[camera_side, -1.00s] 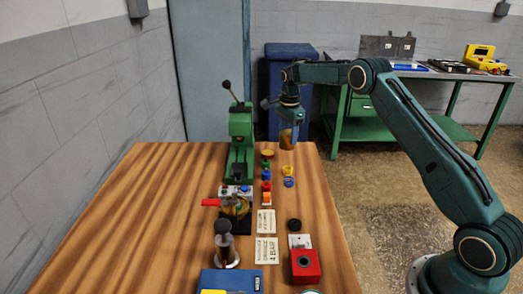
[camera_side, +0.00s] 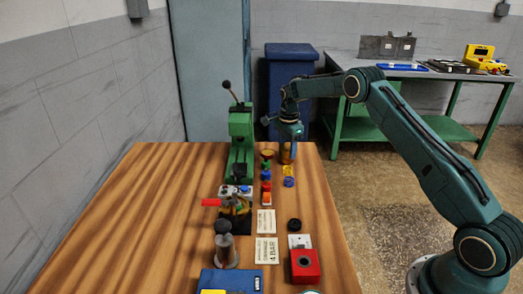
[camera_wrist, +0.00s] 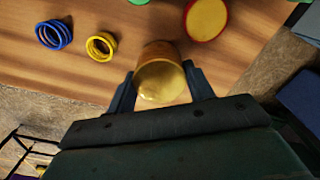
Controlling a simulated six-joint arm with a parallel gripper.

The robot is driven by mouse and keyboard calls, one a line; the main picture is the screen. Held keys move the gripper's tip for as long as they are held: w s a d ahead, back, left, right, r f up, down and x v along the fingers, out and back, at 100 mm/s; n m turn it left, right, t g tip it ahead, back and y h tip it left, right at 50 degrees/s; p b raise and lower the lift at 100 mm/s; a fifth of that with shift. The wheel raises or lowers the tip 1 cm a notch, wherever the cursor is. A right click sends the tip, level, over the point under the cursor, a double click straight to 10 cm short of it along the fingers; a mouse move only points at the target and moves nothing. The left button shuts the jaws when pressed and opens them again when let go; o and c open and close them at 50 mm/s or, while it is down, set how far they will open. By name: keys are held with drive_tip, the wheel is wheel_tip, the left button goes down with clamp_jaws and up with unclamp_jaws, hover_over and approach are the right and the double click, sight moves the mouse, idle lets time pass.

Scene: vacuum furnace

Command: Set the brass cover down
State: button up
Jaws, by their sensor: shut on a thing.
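The brass cover (camera_wrist: 162,83) is a golden cylinder between the two fingers of my gripper (camera_wrist: 162,92) in the wrist view. My gripper is shut on it. In the side view the cover (camera_side: 287,153) shows below my gripper (camera_side: 288,146) at the far right part of the wooden table. I cannot tell whether its bottom touches the tabletop.
Yellow rings (camera_wrist: 101,46) and blue rings (camera_wrist: 54,35) lie near the cover. A red-rimmed yellow disc (camera_wrist: 206,18) is close on its other side. A green press (camera_side: 240,143) stands to the left. The table's right edge is near.

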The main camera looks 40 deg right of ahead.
sight(287, 146)
drive_tip(key=shift+f, duration=0.15)
drive_tip(key=o, duration=1.1)
wheel_tip(287, 146, up, 12)
drive_tip(key=shift+r, duration=0.2)
idle(0.4)
